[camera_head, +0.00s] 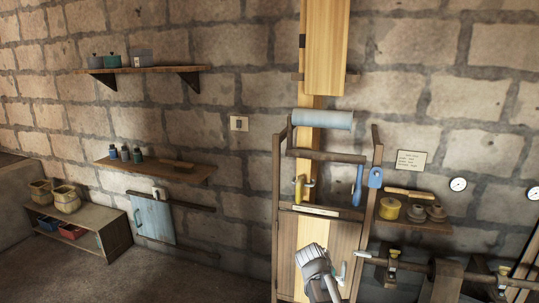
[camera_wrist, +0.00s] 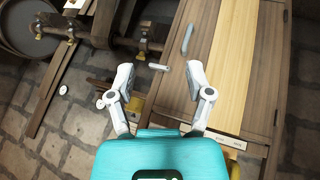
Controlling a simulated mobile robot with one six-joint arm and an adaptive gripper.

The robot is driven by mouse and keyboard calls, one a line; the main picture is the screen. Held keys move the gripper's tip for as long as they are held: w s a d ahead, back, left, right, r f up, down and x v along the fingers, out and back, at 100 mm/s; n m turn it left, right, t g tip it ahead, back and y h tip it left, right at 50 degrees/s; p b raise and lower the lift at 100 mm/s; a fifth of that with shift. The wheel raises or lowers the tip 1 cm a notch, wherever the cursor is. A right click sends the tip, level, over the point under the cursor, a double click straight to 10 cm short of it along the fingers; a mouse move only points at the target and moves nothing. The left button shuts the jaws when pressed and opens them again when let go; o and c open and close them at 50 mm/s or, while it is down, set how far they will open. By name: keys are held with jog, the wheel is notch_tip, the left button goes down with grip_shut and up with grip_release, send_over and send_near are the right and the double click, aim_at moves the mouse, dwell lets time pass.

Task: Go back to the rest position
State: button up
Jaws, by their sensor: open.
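My gripper (camera_wrist: 161,72) shows in the wrist view with its two pale fingers spread wide apart. Nothing is held between them. Part of the wooden cabinet front (camera_wrist: 232,70) lies beyond the right finger. In the head view, a light grey part of my arm (camera_head: 314,262) reaches up from the bottom edge in front of the wooden cabinet (camera_head: 285,245). The fingers cannot be made out clearly there.
A belt-drive shaft assembly (camera_head: 440,272) stands right of the cabinet. A shelf (camera_head: 425,227) with a yellow spool (camera_head: 389,208) is on the wall above it. A low bench (camera_head: 112,232) stands at left. The floor (camera_head: 180,280) between bench and cabinet is clear.

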jog(key=s+a+f+n+g+y, duration=0.1)
jog(key=s+n+g+y, duration=0.1)
jog(key=s, duration=0.5)
jog(key=s+a+f+n+g+y, duration=0.1)
jog(key=s+a+n+y, duration=0.1)
jog(key=s, duration=0.5)
jog(key=shift+f+g+y+p, duration=0.3)
jog(key=shift+g+y, duration=0.1)
jog(key=shift+y, duration=0.5)
